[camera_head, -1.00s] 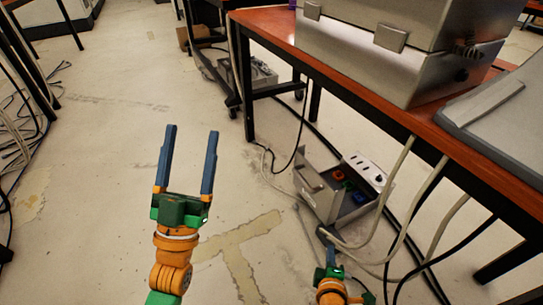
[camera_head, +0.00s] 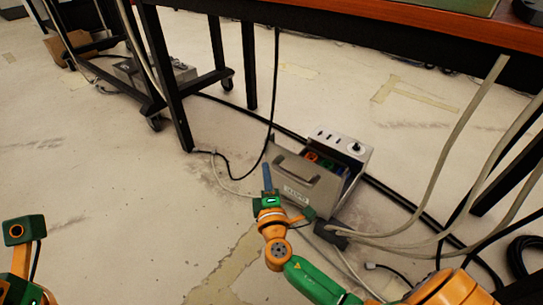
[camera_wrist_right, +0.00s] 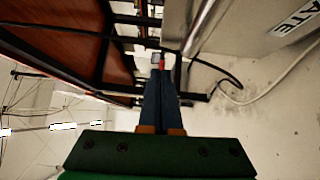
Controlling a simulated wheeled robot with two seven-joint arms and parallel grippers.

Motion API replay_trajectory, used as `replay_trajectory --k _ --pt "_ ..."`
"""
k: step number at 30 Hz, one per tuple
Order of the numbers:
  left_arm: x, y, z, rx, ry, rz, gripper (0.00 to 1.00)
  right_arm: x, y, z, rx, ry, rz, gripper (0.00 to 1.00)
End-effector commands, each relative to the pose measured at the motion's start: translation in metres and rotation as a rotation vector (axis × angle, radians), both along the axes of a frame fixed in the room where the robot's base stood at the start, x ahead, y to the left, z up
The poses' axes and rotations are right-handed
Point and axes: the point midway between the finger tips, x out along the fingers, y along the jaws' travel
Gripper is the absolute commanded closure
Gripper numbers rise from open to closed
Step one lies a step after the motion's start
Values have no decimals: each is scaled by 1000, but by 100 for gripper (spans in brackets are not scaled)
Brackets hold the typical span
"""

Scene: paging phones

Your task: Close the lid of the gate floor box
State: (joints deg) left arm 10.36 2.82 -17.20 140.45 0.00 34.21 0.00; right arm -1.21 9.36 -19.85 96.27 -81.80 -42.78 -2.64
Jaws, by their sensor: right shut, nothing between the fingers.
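The grey gate floor box (camera_head: 325,195) sits on the floor right of centre in the head view. Its grey panel with a handle slot and a label (camera_head: 297,192) stands tilted, and coloured sockets (camera_head: 313,157) show behind its upper edge, so the box is not fully covered. My right gripper (camera_head: 267,177) is shut and empty, just left of the panel; I cannot tell whether it touches. In the right wrist view the shut blue fingers (camera_wrist_right: 160,72) point past the box, whose labelled grey face (camera_wrist_right: 265,25) fills the upper right. My left gripper's fingers are out of view.
A switch panel (camera_head: 345,147) stands at the box's back. A wooden table (camera_head: 380,28) overhangs behind, with black legs (camera_head: 165,85). Pale cables (camera_head: 440,160) hang at the right, and a black cable (camera_head: 272,100) drops near the box.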

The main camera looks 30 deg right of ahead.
Motion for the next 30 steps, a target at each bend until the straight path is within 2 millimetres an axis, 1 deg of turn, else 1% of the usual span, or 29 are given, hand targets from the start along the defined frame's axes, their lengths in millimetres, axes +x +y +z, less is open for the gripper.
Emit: replay_trajectory --k 1,3,5,6,9,14,25,29,30 --pt "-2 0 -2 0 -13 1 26 11 -4 -2 -1 -4 -1 100" --pt "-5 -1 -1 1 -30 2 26 25 -10 -2 0 -3 -1 100" --pt "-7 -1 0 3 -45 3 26 36 -15 -2 0 -2 -1 100" --pt "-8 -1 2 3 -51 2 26 40 -21 -1 -2 -2 -1 100" --pt "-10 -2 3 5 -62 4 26 45 -37 0 -1 0 -2 100" --pt "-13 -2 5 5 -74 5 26 51 -49 1 -1 1 0 100" --pt "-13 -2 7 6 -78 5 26 52 -52 2 2 2 0 100" --pt "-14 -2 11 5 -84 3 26 53 -54 5 11 6 0 100" --pt "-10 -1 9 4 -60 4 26 53 -56 6 19 9 0 100"
